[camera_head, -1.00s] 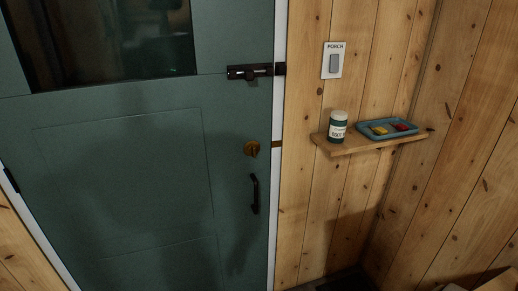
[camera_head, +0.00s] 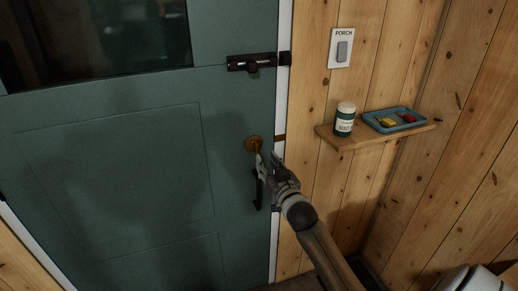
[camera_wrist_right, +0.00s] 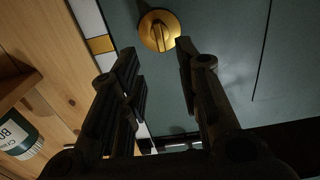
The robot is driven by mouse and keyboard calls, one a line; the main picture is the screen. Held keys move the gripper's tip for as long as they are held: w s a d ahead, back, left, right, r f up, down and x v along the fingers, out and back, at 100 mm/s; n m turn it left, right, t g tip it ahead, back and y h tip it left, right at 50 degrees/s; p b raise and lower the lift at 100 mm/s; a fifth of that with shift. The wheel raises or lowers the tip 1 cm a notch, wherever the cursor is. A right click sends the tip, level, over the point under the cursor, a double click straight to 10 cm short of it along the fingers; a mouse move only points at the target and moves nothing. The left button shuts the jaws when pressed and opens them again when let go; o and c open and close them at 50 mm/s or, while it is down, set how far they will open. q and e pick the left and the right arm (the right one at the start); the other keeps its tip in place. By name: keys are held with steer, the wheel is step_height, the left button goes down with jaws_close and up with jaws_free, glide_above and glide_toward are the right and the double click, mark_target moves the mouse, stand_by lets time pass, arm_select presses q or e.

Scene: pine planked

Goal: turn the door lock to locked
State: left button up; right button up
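The door lock is a round brass thumb-turn (camera_head: 253,142) on the green door (camera_head: 110,170), above the black pull handle (camera_head: 257,192). In the right wrist view the brass lock (camera_wrist_right: 159,30) shows its raised grip running nearly upright in the picture. My right gripper (camera_head: 262,160) is just below the lock in the head view. In the wrist view its two fingers (camera_wrist_right: 155,58) are spread with nothing between them, and the lock lies just beyond the tips, seemingly apart from them. My left gripper is in neither view.
A black slide bolt (camera_head: 252,63) sits higher on the door. Right of the frame are a switch plate marked PORCH (camera_head: 342,48) and a wooden shelf (camera_head: 370,137) with a labelled jar (camera_head: 345,119) and a blue tray (camera_head: 372,122). The door's front is otherwise clear.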

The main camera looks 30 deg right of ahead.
mark_target(257, 148)
steer(key=p+x, duration=0.1)
steer(key=x, duration=0.7)
steer(key=shift+w+a+f, duration=0.1)
jaws_close()
